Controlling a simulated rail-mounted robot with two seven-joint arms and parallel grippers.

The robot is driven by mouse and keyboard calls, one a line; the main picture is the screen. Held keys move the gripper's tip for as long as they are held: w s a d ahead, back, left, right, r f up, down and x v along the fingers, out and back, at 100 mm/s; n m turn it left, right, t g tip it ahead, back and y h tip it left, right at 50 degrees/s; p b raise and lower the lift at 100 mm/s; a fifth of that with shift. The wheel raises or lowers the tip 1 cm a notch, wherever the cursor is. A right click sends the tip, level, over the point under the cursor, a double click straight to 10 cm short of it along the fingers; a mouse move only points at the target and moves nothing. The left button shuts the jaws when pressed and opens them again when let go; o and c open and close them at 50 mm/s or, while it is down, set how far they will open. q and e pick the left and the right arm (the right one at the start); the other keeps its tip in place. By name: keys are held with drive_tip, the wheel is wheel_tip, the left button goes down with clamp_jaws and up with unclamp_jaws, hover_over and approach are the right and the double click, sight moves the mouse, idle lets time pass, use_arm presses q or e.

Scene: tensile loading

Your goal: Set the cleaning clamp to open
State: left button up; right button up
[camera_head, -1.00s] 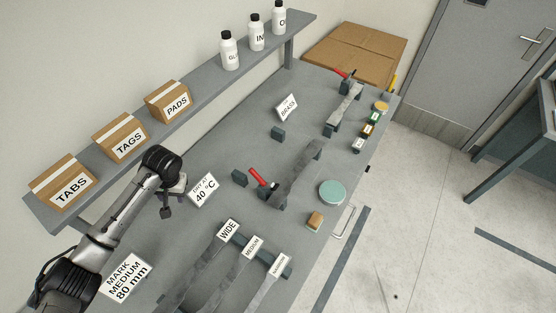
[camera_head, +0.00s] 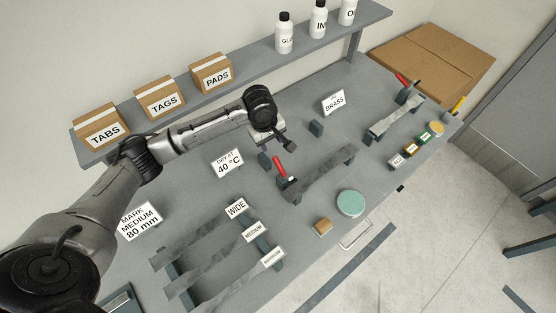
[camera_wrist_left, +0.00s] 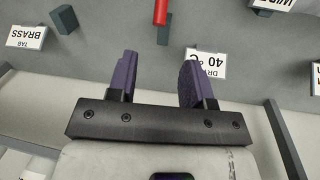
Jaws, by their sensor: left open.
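A clamp with a red handle (camera_head: 280,168) stands at the middle of the bench, at the near-left end of a grey strip (camera_head: 322,172). Its handle sticks up at a tilt. The red handle also shows at the top edge of the left wrist view (camera_wrist_left: 161,12). A second red-handled clamp (camera_head: 402,80) stands farther back at the right, by another strip (camera_head: 396,120). No label shows which one is the cleaning clamp. My left gripper (camera_head: 283,143) is above the bench just behind the nearer handle, apart from it. Its purple fingers (camera_wrist_left: 157,78) are open and empty.
Small dark blocks (camera_head: 316,128) and the "DRY AT 40 °C" sign (camera_head: 227,163) stand close to the gripper. A shelf (camera_head: 250,65) with boxes and bottles runs behind. A round teal pad (camera_head: 351,203) and a sponge (camera_head: 323,227) lie in front. Labelled strips lie at the near left.

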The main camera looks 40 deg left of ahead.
sight(276, 159)
use_arm(q)
drive_tip(key=f, duration=0.4)
drive_tip(key=w+f, duration=0.1)
drive_tip(key=f, duration=0.4)
drive_tip(key=w+f, duration=0.1)
drive_tip(key=f, duration=0.3)
drive_tip(key=shift+d+f, duration=0.2)
drive_tip(key=shift+d, duration=0.15)
clamp_jaws()
